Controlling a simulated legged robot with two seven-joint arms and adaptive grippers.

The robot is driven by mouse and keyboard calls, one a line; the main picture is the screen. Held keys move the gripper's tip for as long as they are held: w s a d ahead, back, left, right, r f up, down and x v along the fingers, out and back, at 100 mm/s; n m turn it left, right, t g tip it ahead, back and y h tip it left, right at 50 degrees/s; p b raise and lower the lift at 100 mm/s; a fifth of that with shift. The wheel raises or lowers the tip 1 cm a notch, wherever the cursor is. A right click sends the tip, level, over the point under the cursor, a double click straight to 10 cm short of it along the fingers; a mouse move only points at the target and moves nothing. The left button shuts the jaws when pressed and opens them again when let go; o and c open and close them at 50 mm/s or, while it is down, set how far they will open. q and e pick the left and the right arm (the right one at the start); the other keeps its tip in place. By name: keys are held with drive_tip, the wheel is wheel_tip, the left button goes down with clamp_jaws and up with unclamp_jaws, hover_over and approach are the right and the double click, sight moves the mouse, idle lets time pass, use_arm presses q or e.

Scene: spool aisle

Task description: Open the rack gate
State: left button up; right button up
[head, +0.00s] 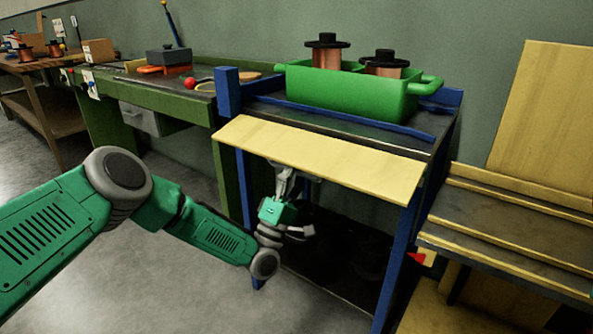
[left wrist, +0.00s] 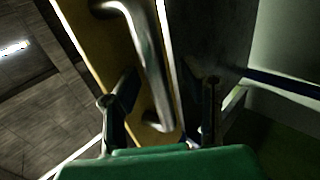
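The rack gate (head: 318,158) is a pale yellow panel across the front of the blue-framed rack (head: 228,92). It slants out toward me, and its visible broad face shows no handle. In the left wrist view a metal bar handle (left wrist: 148,62) is fixed to the yellow panel (left wrist: 92,38). My left gripper (left wrist: 162,108) has its two fingers apart, one on each side of the handle, with no clear grip on it. In the head view my left gripper (head: 284,182) is under the panel, its fingertips partly hidden. My right gripper is not in view.
A green bin (head: 345,92) with copper spools stands on the rack top. A yellow-edged stepped shelf (head: 510,225) is close on the right, with a red marker (head: 415,258) near the rack post. A green workbench (head: 165,92) is on the left. Floor at front left is clear.

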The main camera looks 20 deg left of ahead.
use_arm(q)
drive_tip(key=shift+r, duration=0.1)
drive_tip(key=v, duration=1.2)
drive_tip(key=shift+a, duration=0.1)
